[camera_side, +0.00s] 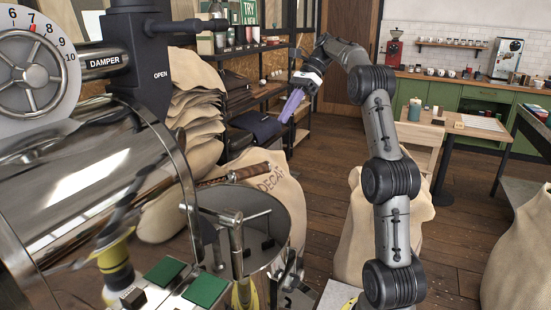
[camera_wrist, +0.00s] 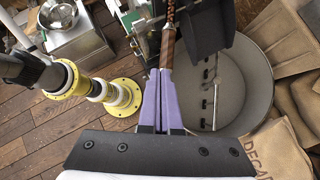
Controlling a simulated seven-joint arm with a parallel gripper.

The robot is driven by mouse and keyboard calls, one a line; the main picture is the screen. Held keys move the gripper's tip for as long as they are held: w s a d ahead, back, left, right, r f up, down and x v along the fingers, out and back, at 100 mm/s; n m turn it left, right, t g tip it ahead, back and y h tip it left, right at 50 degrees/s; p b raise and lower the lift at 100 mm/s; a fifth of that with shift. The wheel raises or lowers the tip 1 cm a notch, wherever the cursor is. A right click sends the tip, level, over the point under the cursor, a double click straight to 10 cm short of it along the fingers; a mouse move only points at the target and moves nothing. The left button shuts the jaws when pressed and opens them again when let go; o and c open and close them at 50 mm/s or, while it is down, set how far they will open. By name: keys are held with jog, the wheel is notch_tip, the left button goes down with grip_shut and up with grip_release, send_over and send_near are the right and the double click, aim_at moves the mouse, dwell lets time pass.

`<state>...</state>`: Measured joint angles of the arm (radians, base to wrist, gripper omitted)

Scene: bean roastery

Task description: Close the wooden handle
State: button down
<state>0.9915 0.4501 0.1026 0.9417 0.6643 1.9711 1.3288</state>
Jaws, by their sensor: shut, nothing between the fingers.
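The wooden handle (camera_side: 234,174) is a brown rod with a dark wrapped pattern. In the side view it sticks out to the right from the roaster's front, above the round metal bin. In the wrist view the wooden handle (camera_wrist: 170,35) runs up from just beyond the fingertips. My gripper (camera_side: 285,118) has purple fingers pointing down and is above and to the right of the handle, apart from it. In the wrist view my gripper (camera_wrist: 160,72) has its fingers together with nothing between them. The handle's near end is partly hidden behind the fingertips there.
The shiny roaster drum (camera_side: 90,180) fills the left of the side view. The round metal bin (camera_side: 285,215) stands below the handle; its open inside (camera_wrist: 235,85) shows in the wrist view. A sack marked DECAF (camera_side: 285,180) is behind it. The air around my gripper looks clear.

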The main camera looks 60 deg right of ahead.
aim_at(237, 170)
jog(key=s+d+r+g+h, duration=0.1)
jog(key=s+d+r+h, duration=0.1)
jog(key=d+h, duration=0.2)
jog(key=a+x, duration=0.1)
jog(key=x, duration=1.5)
jog(key=shift+w+a, duration=0.35)
jog(key=shift+a, duration=0.1)
jog(key=shift+r, duration=0.2)
jog(key=w+a, duration=0.2)
jog(key=a, duration=0.1)
jog(key=w+a, duration=0.2)
jog(key=a, duration=0.1)
jog(key=w+a, duration=0.2)
jog(key=a, duration=0.1)
jog(key=shift+w+a, duration=0.1)
jog(key=shift+a, duration=0.2)
